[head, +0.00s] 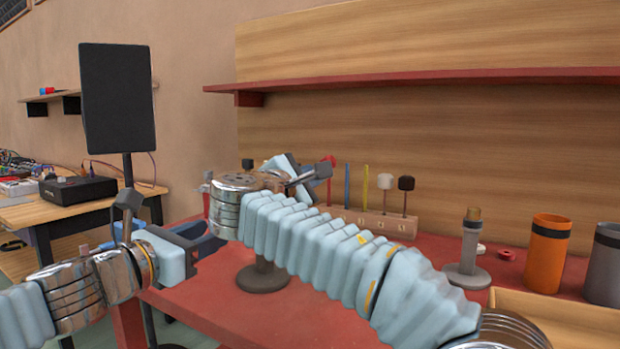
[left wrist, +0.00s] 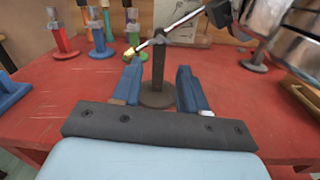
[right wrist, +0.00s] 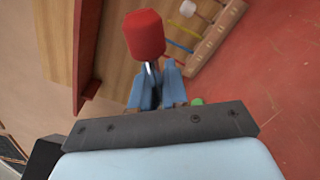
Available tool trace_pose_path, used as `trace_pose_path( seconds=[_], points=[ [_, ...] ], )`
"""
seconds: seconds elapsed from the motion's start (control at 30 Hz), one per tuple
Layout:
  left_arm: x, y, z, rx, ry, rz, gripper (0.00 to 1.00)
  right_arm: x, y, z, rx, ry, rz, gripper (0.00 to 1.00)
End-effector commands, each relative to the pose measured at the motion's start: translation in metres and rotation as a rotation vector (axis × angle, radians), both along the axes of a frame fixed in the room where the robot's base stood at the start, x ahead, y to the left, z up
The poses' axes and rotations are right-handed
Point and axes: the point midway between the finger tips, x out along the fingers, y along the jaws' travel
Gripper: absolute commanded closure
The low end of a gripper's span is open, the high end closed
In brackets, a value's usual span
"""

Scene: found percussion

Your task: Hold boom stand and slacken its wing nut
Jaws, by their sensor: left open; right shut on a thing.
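The boom stand's round dark base (head: 262,279) rests on the red table. In the left wrist view its post (left wrist: 158,68) rises upright to a clamp, and a thin silver boom slants across the top. My right gripper (right wrist: 155,84) is shut on the boom's metal rod, close below a red cylindrical end (right wrist: 144,35). In the head view my right wrist hides the stand's upper part.
A wooden rack (head: 375,222) with upright mallets stands behind. A grey stand (head: 468,262), an orange cup (head: 546,254) and a grey cup (head: 605,265) are at the right, near a wooden tray (head: 560,318). A red shelf (head: 420,78) hangs above. Bare tabletop shows around the stand.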

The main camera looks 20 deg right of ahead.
Motion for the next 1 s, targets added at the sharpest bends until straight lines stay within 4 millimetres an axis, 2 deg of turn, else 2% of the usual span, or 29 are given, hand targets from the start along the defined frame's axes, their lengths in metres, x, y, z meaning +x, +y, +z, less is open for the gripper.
trace_pose_path(
  seconds=[0.13, 0.33, 0.43, 0.6, 0.73, 0.9, 1.0],
  points=[
    [0.000, 0.000, 0.000, 0.000, 0.000, 0.000, 0.57, 0.000, 0.000, 0.000, 0.000, 0.000, 0.000, 1.00],
    [0.001, -0.003, -0.006, 0.088, -0.067, -0.005, 0.30, 0.000, 0.000, 0.000, 0.000, 0.000, 0.000, 1.00],
    [0.002, -0.007, -0.018, 0.267, -0.210, -0.020, 0.30, 0.000, 0.000, 0.000, 0.000, 0.000, 0.000, 1.00],
    [0.004, -0.014, -0.040, 0.737, -0.643, -0.077, 0.30, 0.000, 0.000, 0.000, 0.000, 0.000, 0.000, 1.00],
    [0.004, -0.013, -0.045, 1.104, -1.045, -0.114, 0.30, 0.000, 0.000, 0.000, 0.000, 0.000, 0.000, 1.00],
    [0.000, -0.004, -0.033, 1.520, -1.553, -0.105, 0.30, 0.000, 0.000, 0.000, 0.000, 0.000, 0.000, 1.00],
    [-0.003, 0.003, -0.021, 1.715, -1.787, -0.073, 0.30, 0.000, 0.000, 0.000, 0.000, 0.000, 0.000, 1.00]
  ],
)
